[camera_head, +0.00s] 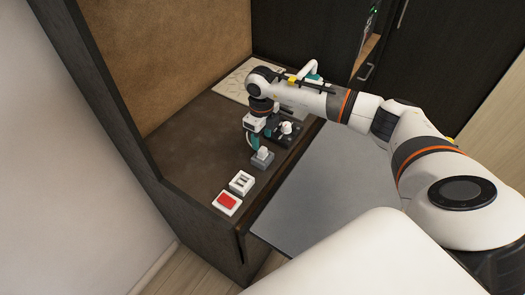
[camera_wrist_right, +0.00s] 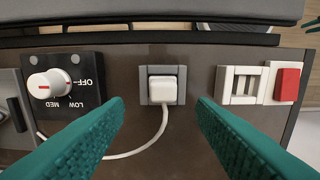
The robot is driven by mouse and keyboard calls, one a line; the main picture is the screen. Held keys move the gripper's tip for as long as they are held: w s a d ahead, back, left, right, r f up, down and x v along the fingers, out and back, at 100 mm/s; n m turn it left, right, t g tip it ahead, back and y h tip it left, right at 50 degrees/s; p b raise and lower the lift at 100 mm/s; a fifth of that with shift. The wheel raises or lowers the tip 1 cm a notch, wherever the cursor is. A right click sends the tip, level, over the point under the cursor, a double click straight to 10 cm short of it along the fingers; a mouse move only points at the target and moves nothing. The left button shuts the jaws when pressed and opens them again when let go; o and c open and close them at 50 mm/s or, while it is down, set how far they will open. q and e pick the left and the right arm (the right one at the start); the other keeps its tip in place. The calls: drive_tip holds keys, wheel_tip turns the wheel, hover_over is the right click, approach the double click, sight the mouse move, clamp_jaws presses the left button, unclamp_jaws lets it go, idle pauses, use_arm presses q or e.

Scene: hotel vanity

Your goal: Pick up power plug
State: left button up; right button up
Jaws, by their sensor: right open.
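The power plug (camera_wrist_right: 163,87) is a white block seated upright in a grey socket holder (camera_wrist_right: 144,90) on the brown counter. A white cable runs from it down and to the left in the right wrist view. It also shows in the head view as a small white block (camera_head: 263,152). My right gripper (camera_wrist_right: 160,101) is open, its two teal fingers wide apart, one on each side of the plug in the picture and not touching it. In the head view the right gripper (camera_head: 252,142) points down just behind the plug. My left gripper is not in view.
A black dial box (camera_wrist_right: 70,85) with a white knob stands beside the plug. On the other side are a white double switch (camera_wrist_right: 240,86) and a red switch (camera_wrist_right: 287,85). A cabinet wall (camera_head: 165,50) borders the counter (camera_head: 190,140). A patterned light mat (camera_head: 235,85) lies farther back.

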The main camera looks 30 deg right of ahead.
sight(262, 149)
drive_tip(key=f, duration=0.1)
drive_tip(key=f+p, duration=0.1)
drive_tip(key=f, duration=0.1)
drive_tip(key=shift+s+a+f, duration=0.1)
drive_tip(key=shift+s+f, duration=0.15)
drive_tip(key=shift+s, duration=0.15)
drive_tip(key=shift+f, duration=0.35)
drive_tip(key=shift+w, duration=0.1)
drive_tip(key=c, duration=1.1)
drive_tip(key=shift+r, duration=0.1)
